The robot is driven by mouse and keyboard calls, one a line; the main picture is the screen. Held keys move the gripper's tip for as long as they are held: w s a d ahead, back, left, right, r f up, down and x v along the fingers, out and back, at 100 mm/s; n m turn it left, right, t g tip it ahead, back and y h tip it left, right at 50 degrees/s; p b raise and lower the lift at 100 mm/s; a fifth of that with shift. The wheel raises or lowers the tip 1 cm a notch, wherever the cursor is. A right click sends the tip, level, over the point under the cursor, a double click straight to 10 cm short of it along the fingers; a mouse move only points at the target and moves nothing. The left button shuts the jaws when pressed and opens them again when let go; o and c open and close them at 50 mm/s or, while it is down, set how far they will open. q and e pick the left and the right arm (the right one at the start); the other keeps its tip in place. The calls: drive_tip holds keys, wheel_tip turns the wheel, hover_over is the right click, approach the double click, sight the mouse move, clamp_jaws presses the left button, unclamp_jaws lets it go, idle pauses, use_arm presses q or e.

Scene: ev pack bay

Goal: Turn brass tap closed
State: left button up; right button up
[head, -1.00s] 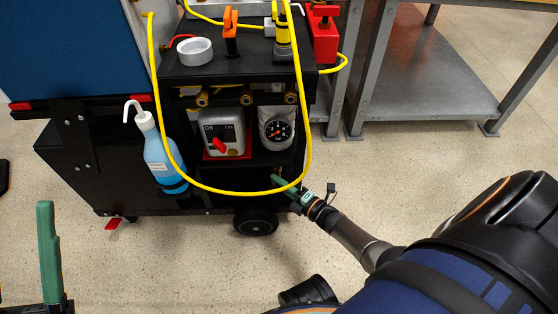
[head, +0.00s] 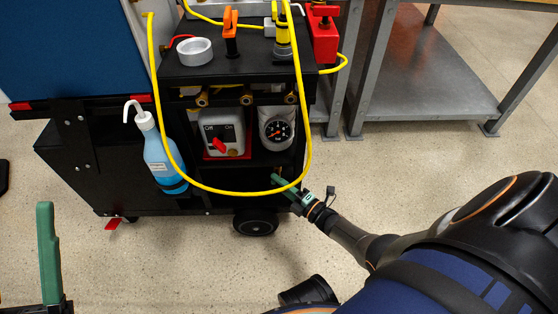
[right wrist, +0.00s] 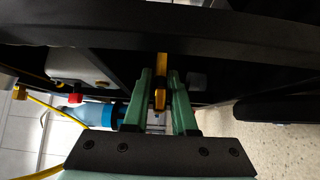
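The brass tap's handle (right wrist: 161,80) shows in the right wrist view as a narrow upright brass piece under the dark cart edge. My right gripper (right wrist: 164,82) has one green finger on each side of it, with a visible gap on the right; contact on the left is unclear. In the head view my right gripper (head: 280,182) reaches in at the cart's lower right, and the tap there is hidden in shadow. One green finger of my left gripper (head: 48,250) stands at the lower left; its opening does not show.
A yellow hose (head: 235,193) loops just above my right gripper. A blue bottle (head: 162,160), a grey switch box with a red knob (head: 219,146) and a gauge (head: 277,131) sit on the cart. A metal bench (head: 430,95) stands right. Floor is open in front.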

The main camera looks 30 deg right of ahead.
drive_tip(key=shift+o, duration=1.3)
drive_tip(key=p+v, duration=0.2)
drive_tip(key=v, duration=1)
drive_tip(key=shift+s+p, duration=0.25)
drive_tip(key=shift+p, duration=0.05)
drive_tip(key=shift+d+r, duration=0.1)
drive_tip(key=shift+d, duration=0.05)
